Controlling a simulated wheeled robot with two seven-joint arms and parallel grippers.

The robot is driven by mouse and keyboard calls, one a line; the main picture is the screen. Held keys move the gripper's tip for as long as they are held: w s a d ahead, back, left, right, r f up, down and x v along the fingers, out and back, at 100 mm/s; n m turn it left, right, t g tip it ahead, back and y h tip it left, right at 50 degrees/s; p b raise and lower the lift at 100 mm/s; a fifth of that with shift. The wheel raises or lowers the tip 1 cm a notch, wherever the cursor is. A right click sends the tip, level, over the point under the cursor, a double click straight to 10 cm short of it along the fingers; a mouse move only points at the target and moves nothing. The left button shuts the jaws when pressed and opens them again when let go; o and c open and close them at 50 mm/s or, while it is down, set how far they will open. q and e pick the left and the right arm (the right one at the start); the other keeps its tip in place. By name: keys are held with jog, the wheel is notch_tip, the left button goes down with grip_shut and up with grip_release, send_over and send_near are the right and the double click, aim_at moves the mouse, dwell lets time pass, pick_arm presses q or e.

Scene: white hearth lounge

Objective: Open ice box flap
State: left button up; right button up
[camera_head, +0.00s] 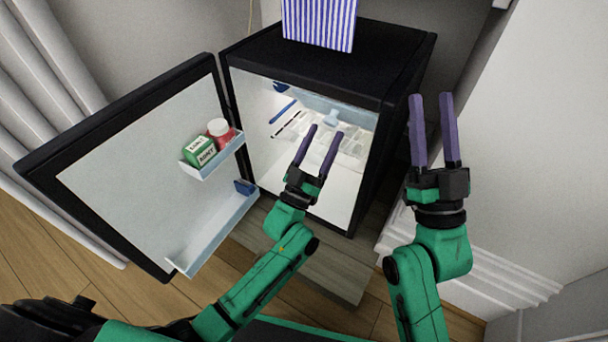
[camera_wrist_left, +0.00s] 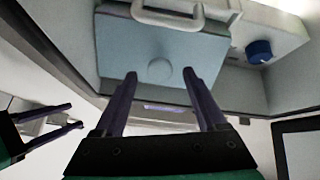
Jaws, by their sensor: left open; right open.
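The small fridge (camera_head: 405,75) stands with its door open to the left. The ice box flap (camera_head: 312,98) is a pale blue panel under the fridge's ceiling. It also shows in the left wrist view (camera_wrist_left: 125,55), with a round knob (camera_wrist_left: 160,70). The flap looks shut. My left gripper (camera_head: 325,130) is open at the fridge opening, its fingers pointing in towards the knob. In the left wrist view the knob appears between the fingertips; whether they touch it is unclear. My right gripper (camera_head: 431,96) is open and empty, right of the fridge.
The open door (camera_head: 120,180) carries a shelf with a green box (camera_head: 199,151) and a red jar with a white lid (camera_head: 220,132). A clear divided tray (camera_head: 350,148) sits inside. A striped item (camera_head: 320,22) stands on top. A white wall is close on the right.

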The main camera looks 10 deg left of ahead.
pick_arm(q)
jog(key=p+v, duration=0.1)
jog(key=v, duration=1.1)
jog(key=shift+p, duration=0.35)
pick_arm(e)
notch_tip(320, 180, down, 19)
jog(key=a+m+g+h, duration=0.1)
jog(key=a+g+h, duration=0.1)
jog(key=g, duration=0.4)
jog(key=shift+w+a+m+h, duration=0.15)
jog(key=shift+m+h, duration=0.15)
jog(key=shift+m, duration=0.1)
jog(key=shift+r, duration=0.15)
